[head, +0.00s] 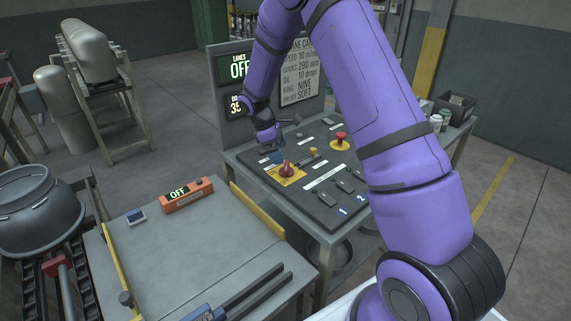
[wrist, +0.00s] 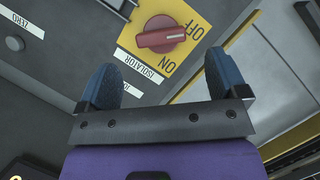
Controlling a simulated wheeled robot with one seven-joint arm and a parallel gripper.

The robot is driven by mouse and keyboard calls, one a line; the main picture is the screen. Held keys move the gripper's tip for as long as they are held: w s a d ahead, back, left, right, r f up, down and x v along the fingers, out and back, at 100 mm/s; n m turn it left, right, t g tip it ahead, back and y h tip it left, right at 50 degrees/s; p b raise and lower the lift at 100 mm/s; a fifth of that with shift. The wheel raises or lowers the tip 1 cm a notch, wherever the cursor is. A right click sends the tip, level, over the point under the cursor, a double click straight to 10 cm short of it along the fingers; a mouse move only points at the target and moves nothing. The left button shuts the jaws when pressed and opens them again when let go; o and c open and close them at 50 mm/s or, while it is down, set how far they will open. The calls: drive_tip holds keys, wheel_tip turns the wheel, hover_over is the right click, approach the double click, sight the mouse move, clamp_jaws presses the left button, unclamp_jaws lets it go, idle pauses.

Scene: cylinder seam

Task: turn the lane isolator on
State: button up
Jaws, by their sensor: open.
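The lane isolator is a red rotary knob (head: 287,169) on a yellow plate (head: 296,177) at the near left of the dark control panel. In the wrist view the knob (wrist: 160,36) sits at the top centre, with OFF printed at its upper right, ON at its lower right and an ISOLATOR label below. My gripper (head: 274,157) is above the panel beside the knob. In the wrist view my gripper (wrist: 160,82) is open and empty, its blue fingertips apart from the knob.
A red mushroom button (head: 341,137) on a yellow disc and several small switches share the panel (head: 322,213). A board behind shows a lanes display (head: 238,67) reading OFF. An orange box (head: 187,195) reading OFF stands on the near-left bench (head: 190,255).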

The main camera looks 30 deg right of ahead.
sight(286, 165)
drive_tip(key=x, duration=0.6)
drive_tip(key=c, duration=0.9)
